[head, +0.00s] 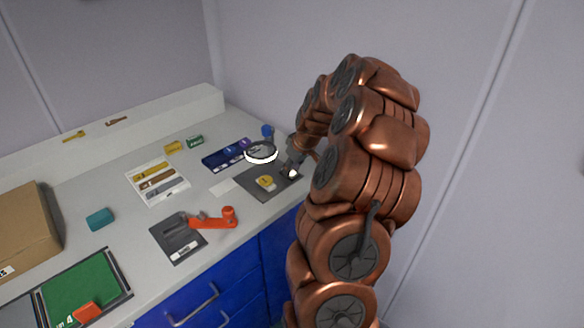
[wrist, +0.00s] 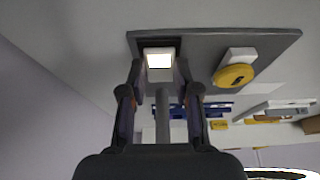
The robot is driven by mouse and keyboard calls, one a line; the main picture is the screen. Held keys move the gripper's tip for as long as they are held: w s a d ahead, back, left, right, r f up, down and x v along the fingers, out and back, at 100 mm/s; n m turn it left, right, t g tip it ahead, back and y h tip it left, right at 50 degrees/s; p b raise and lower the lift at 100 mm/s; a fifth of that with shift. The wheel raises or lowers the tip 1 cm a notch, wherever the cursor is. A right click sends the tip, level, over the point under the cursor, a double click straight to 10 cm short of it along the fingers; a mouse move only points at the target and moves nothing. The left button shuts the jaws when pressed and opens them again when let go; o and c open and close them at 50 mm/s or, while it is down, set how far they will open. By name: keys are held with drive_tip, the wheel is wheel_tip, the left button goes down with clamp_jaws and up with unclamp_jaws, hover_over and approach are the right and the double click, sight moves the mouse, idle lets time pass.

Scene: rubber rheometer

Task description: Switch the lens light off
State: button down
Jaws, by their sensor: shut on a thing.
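The lens (head: 261,151) is a round ring on a stand, and its rim glows white. Part of its bright rim also shows at the lower right of the wrist view (wrist: 280,171). A dark grey panel (wrist: 215,42) carries a small block with a glowing white face, the lit switch (wrist: 159,58). My gripper (wrist: 160,72) is at this switch, with one finger on each side, shut on it. Small gaps beside the switch are hard to judge. In the head view my gripper (head: 292,163) is at the panel's right end, partly hidden by my arm.
A yellow round knob (wrist: 233,77) sits on the same panel, beside my gripper. A blue box (head: 226,155) stands behind the panel. A red-orange lever (head: 213,219) on a grey plate, a white tray (head: 157,197) and a cardboard box (head: 24,228) stand farther left.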

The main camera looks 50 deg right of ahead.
sight(293, 174)
drive_tip(key=shift+f, duration=0.1)
drive_tip(key=shift+w+g+b, duration=0.1)
drive_tip(key=shift+g+b, duration=0.3)
drive_tip(key=shift+b, duration=0.05)
drive_tip(key=shift+w+r+g+b, duration=0.15)
drive_tip(key=shift+g+b, duration=0.2)
drive_tip(key=shift+g, duration=0.25)
drive_tip(key=shift+w+r+g+b, duration=0.15)
drive_tip(key=shift+g+b, duration=0.15)
drive_tip(key=shift+g, duration=0.3)
drive_tip(key=shift+f, duration=0.1)
drive_tip(key=c, duration=0.8)
unclamp_jaws()
drive_tip(key=shift+c, duration=0.2)
wheel_tip(293, 174, up, 12)
drive_tip(key=s, duration=0.1)
